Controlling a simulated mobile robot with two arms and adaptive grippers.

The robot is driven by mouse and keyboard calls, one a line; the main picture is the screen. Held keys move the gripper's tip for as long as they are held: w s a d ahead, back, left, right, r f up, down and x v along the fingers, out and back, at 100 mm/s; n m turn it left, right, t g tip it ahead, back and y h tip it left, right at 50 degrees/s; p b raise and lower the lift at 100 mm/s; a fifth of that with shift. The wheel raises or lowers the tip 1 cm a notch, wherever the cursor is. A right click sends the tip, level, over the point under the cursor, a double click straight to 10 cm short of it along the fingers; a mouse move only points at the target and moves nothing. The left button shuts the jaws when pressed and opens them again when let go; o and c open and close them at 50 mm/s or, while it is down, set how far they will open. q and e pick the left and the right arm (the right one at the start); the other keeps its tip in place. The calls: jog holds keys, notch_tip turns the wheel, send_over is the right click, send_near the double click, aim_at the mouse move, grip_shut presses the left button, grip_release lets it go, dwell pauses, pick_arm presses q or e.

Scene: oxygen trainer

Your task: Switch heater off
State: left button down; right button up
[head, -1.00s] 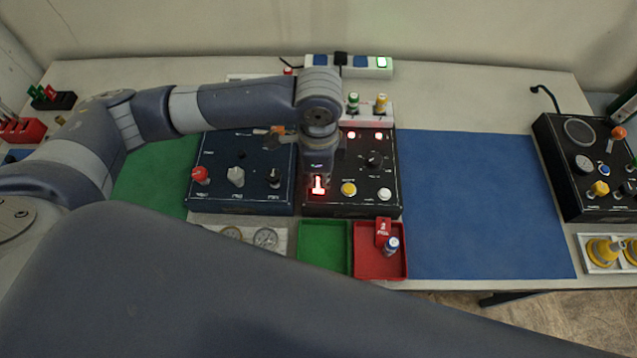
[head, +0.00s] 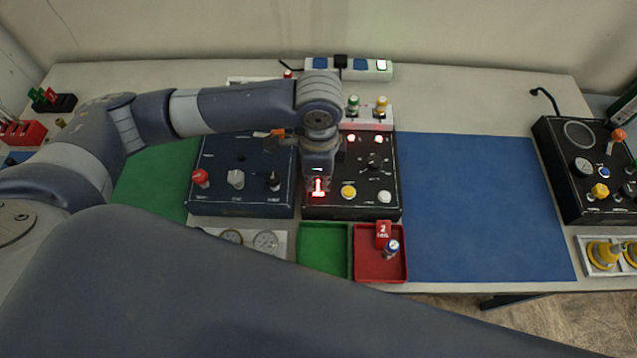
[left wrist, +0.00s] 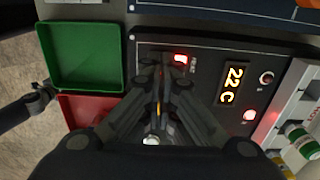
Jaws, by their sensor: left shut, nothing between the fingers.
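The heater switch is probably the red-lit rocker (head: 318,187) at the front left of the black control box (head: 338,212). It glows red, and it also shows lit in the left wrist view (left wrist: 181,59). My left gripper (head: 318,176) is shut and empty, pointing down just over the switch in the head view. In the left wrist view its closed fingers (left wrist: 163,78) are beside the lit switch; I cannot tell whether they touch it. A display (left wrist: 235,84) on the box reads 22 C. My right gripper is not in view.
A yellow button (head: 348,191) and a white button (head: 384,197) sit right of the switch. A dark blue box with knobs (head: 215,208) stands close on the left. Green (head: 323,274) and red (head: 358,274) trays lie in front. The blue mat (head: 480,205) is clear.

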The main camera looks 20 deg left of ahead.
aim_at(318, 192)
pick_arm(q)
jog(key=shift+f, duration=0.25)
dwell(0.4)
jog(key=shift+f+b, duration=0.3)
jog(key=shift+f, duration=0.5)
dwell(0.4)
notch_tip(318, 192, up, 7)
jog(key=p, duration=0.9)
dwell(0.4)
jog(key=shift+s, duration=0.1)
